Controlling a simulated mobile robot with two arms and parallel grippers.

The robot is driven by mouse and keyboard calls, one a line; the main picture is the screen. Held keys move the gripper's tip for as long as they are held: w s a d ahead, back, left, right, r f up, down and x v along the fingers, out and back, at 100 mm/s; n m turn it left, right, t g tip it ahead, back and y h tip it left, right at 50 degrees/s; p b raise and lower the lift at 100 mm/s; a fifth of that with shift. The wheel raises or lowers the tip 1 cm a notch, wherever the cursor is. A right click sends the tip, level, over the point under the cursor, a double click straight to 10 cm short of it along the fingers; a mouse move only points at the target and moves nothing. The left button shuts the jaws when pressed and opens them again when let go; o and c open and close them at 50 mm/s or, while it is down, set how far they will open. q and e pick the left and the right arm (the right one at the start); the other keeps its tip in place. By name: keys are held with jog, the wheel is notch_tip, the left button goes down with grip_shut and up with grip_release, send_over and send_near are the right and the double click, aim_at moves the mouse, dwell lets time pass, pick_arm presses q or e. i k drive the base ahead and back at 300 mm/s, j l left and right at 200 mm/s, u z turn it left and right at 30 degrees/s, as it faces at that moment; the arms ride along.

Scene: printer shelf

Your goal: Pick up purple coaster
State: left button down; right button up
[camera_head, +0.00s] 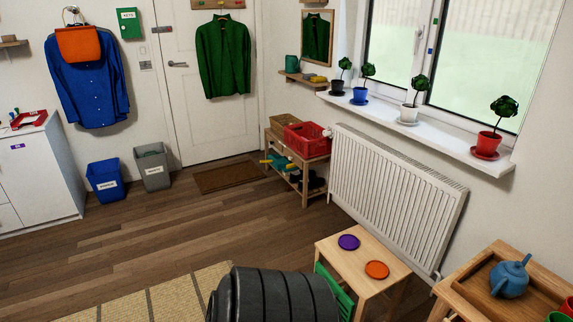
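The purple coaster (348,242) is a flat round disc lying on the top of a small wooden table (342,262), toward its back left. An orange coaster (377,270) lies on the same table, apart from it and nearer the front right. Nothing covers the purple coaster. Neither of my grippers shows in the head view.
A dark ribbed rounded shape (272,296) fills the bottom centre, just left of the table. A radiator (395,185) stands behind the table. A wooden side table (461,290) with a blue teapot (509,278) is at the right. Wooden floor (160,235) lies open at left.

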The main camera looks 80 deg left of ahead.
aim_at(349, 242)
jog(key=u, duration=2.1)
jog(key=i+j+z, duration=0.1)
jog(key=j+z, duration=0.15)
jog(key=z, duration=0.25)
jog(key=j+z, duration=0.3)
jog(key=z, duration=0.2)
jog(key=i, duration=0.05)
